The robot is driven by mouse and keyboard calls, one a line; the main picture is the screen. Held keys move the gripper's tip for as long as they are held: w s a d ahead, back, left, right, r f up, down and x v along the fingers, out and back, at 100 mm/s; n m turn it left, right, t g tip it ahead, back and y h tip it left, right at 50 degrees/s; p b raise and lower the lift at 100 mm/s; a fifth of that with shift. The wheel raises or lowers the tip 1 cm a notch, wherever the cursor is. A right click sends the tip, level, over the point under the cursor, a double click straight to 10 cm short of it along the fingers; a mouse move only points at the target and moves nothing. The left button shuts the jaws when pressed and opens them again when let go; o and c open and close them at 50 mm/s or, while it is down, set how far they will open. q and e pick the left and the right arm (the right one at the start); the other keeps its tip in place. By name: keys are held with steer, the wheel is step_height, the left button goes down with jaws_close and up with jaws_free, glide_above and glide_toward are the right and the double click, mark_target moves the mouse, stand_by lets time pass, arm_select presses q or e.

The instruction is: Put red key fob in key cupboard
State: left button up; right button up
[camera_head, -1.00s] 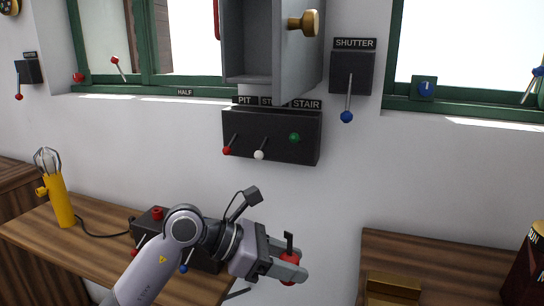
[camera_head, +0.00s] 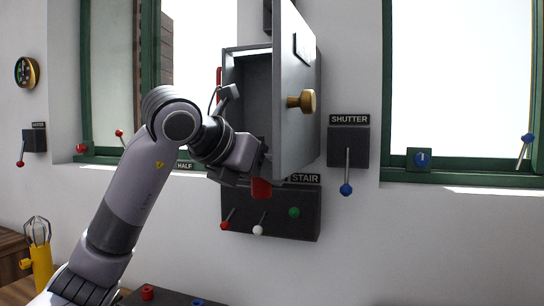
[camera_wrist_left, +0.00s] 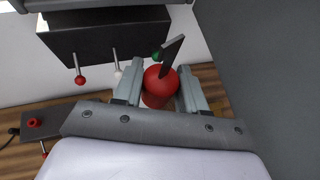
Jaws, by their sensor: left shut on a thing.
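The grey key cupboard (camera_head: 235,95) hangs on the wall with its door (camera_head: 296,130) swung open toward me; a brass knob is on the door. My left gripper (camera_head: 258,178) is in front of the cupboard's lower edge, left of the door, and partly hidden by it. It is shut on the red key fob (camera_head: 261,189). In the left wrist view, the round red fob (camera_wrist_left: 158,88) sits between the fingers of my left gripper (camera_wrist_left: 160,92), with a flat dark tag or key sticking up from it. My right gripper is out of view.
The STAIR switch panel (camera_head: 270,220) with red, white and green knobs is just below the cupboard. The SHUTTER lever box (camera_head: 347,148) is right of it. Green-framed windows (camera_head: 388,90) flank the cupboard. A yellow lamp (camera_head: 41,268) stands low at left.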

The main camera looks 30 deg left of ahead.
arm_select(q)
steer(key=s+a+r+n+y, duration=0.4)
steer(key=a+r, duration=0.1)
steer(key=r, duration=0.3)
steer(key=p, duration=0.3)
glide_toward(267, 143)
steer(key=w, duration=0.1)
steer(key=w+p, duration=0.2)
steer(key=shift+w+a, duration=0.3)
steer(key=shift+w, duration=0.05)
steer(key=shift+w+f, duration=0.2)
steer(key=shift+f, duration=0.35)
steer(key=shift+s+a+f, duration=0.1)
steer(key=shift+f, duration=0.3)
